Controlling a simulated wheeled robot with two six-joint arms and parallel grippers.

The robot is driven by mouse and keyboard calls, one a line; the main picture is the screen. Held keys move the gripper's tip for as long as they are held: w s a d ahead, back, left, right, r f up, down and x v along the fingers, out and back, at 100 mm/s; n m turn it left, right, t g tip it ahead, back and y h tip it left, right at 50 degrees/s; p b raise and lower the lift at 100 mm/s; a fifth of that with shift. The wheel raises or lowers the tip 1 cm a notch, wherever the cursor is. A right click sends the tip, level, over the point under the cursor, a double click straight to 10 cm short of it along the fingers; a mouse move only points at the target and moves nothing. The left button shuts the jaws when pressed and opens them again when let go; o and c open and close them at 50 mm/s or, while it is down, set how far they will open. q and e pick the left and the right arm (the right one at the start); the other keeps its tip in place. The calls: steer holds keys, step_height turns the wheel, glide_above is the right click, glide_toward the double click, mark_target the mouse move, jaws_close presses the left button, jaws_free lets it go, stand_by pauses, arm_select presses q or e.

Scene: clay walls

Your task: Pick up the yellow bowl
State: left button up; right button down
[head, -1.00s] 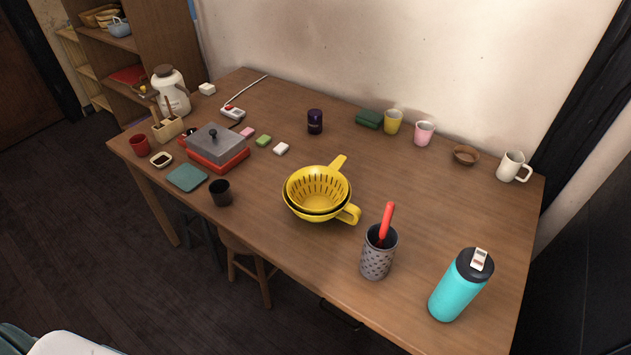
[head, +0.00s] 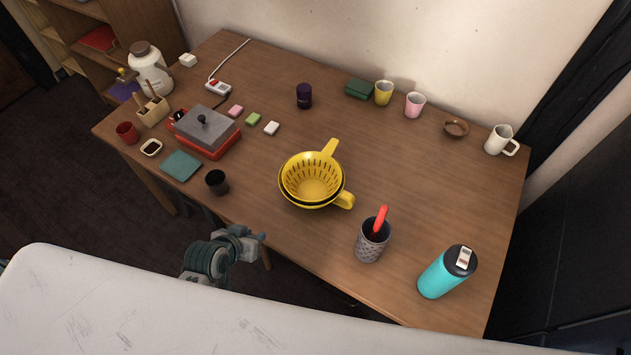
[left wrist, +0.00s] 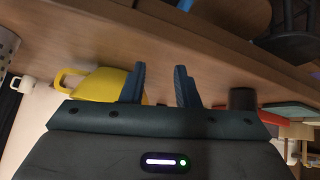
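The yellow bowl (head: 313,203) is a strainer set with long handles, a slotted colander (head: 312,178) nested in an outer bowl, near the middle of the wooden table (head: 400,180). In the left wrist view the yellow bowl (left wrist: 92,86) shows just left of the fingers. My left gripper (head: 262,240) is at the table's front edge, to the lower left of the bowl and apart from it. In the left wrist view its two fingers (left wrist: 160,85) stand apart with nothing between them. My right gripper is not in view.
A grey patterned cup with a red utensil (head: 371,243) and a turquoise bottle (head: 445,272) stand to the bowl's right. A black cup (head: 217,183) and a red-based grey-lidded pan (head: 207,135) are to its left. The table around the bowl is clear.

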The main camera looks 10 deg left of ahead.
arm_select(q)
step_height(320, 180, up, 5)
steer(key=w+d+t, duration=0.1)
steer(key=w, duration=0.1)
steer(key=n+t, duration=0.3)
steer(key=t, duration=0.2)
glide_toward(281, 173)
steer(key=shift+h, duration=0.3)
steer(key=p+x, duration=0.1)
steer(key=x, duration=0.3)
steer(key=shift+w+f+p, duration=0.2)
steer(key=shift+w+p, duration=0.05)
steer(key=shift+p, duration=0.1)
steer(key=shift+w, duration=0.25)
steer(key=p+x, duration=0.1)
steer(key=x, duration=0.3)
steer(key=shift+w+a, duration=0.15)
steer(key=shift+w, duration=0.05)
steer(key=shift+w+f, duration=0.1)
steer(key=shift+w, duration=0.15)
steer(key=shift+c, duration=0.5)
